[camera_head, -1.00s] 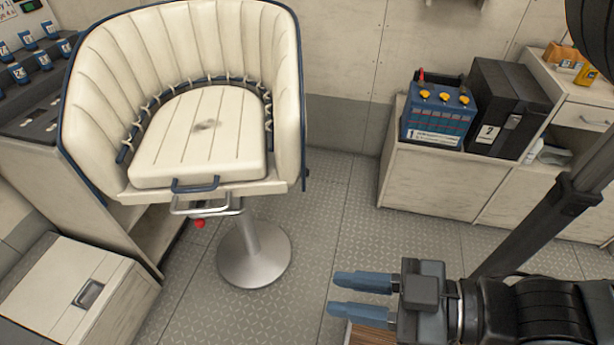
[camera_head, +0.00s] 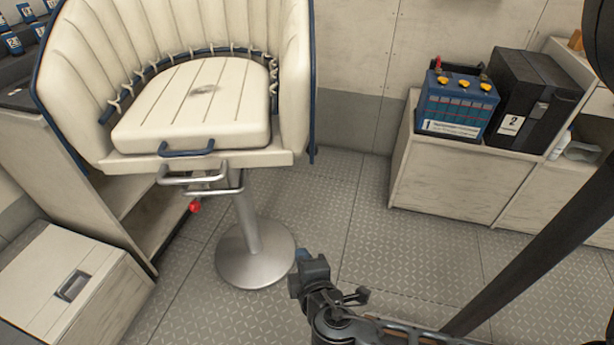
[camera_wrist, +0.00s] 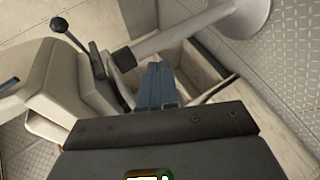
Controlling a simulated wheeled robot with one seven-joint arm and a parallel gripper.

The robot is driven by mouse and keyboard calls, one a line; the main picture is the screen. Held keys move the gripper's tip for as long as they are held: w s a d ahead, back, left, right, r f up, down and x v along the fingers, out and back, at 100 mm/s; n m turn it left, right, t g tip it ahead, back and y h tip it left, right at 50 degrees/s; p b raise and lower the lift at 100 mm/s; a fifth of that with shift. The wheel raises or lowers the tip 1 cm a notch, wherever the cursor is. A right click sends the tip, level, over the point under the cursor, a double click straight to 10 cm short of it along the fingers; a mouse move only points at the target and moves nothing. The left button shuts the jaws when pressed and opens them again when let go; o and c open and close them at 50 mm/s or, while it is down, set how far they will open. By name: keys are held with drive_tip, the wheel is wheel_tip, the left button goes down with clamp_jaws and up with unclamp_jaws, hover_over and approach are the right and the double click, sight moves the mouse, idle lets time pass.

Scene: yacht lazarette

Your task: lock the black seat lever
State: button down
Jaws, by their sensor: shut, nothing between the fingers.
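The cream helm seat (camera_head: 195,110) stands on a steel pedestal (camera_head: 248,225) in the head view. The black seat lever (camera_wrist: 76,36), a dark rod with a round knob, shows at upper left in the wrist view, beside the seat underside (camera_wrist: 75,90). I cannot make it out in the head view. A red knob (camera_head: 194,206) hangs under the seat. My gripper (camera_head: 303,256) is low, right of the pedestal in the head view. In the wrist view, its blue fingers (camera_wrist: 157,80) are together and empty, apart from the lever.
A blue battery (camera_head: 457,103) and a black box (camera_head: 522,100) sit on a counter at right. A cream locker (camera_head: 65,285) stands at lower left. A steel bar (camera_head: 190,180) juts from the seat front.

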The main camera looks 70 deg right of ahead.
sight(311, 155)
drive_tip(key=w+d+r+m+g+h+b, duration=0.5)
drive_tip(key=w+d+g+h, duration=0.1)
drive_tip(key=h, duration=0.3)
drive_tip(key=shift+r+g+b, duration=0.4)
drive_tip(key=shift+g, duration=0.5)
drive_tip(key=d+r, duration=0.1)
drive_tip(key=d, duration=0.8)
drive_tip(key=d+r, duration=0.1)
drive_tip(key=d, duration=0.3)
drive_tip(key=shift+s+d+r, duration=0.25)
drive_tip(key=shift+d+r, duration=0.1)
